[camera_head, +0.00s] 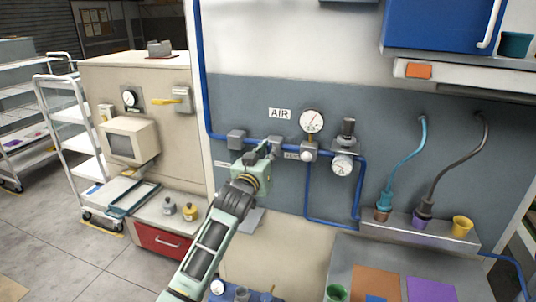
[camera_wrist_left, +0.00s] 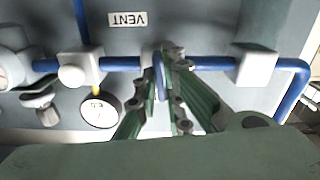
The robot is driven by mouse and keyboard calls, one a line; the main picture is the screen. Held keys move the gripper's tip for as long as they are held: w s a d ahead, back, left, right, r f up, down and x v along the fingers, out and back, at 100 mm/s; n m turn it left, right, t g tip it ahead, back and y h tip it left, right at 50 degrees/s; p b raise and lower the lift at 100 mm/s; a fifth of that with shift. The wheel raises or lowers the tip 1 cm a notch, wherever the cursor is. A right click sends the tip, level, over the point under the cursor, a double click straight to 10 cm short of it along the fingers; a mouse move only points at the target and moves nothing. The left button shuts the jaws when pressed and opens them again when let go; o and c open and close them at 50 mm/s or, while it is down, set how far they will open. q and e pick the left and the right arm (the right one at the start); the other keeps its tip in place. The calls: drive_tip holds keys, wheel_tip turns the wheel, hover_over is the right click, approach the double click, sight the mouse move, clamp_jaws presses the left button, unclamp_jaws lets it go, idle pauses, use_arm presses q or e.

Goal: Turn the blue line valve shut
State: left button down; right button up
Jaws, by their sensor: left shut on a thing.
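The blue line (camera_head: 222,136) runs down the grey wall panel and then along it to the right. A grey valve body (camera_head: 275,141) sits on this line below the AIR label. In the left wrist view, which is upside down, the valve's blue handle (camera_wrist_left: 158,76) stands edge-on across the blue pipe (camera_wrist_left: 210,63). My left gripper (camera_head: 266,148) is at the valve, its green fingers (camera_wrist_left: 165,80) on either side of the handle and shut on it. The arm partly hides the valve in the head view. My right gripper is not in view.
Right of the valve are a gauge (camera_head: 312,121), a white fitting (camera_head: 308,152) and a regulator (camera_head: 347,135) with its own gauge (camera_head: 342,165). A grey block (camera_head: 236,139) is on the line to the left. A ledge with cups (camera_head: 462,226) stands lower right.

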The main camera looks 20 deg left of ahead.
use_arm(q)
drive_tip(key=shift+r+m, duration=0.1)
drive_tip(key=shift+m, duration=0.4)
idle(0.3)
drive_tip(key=c, duration=1.9)
unclamp_jaws()
drive_tip(key=shift+o, duration=0.2)
drive_tip(key=shift+w, duration=0.1)
drive_tip(key=s, duration=1.2)
drive_tip(key=shift+a, duration=0.15)
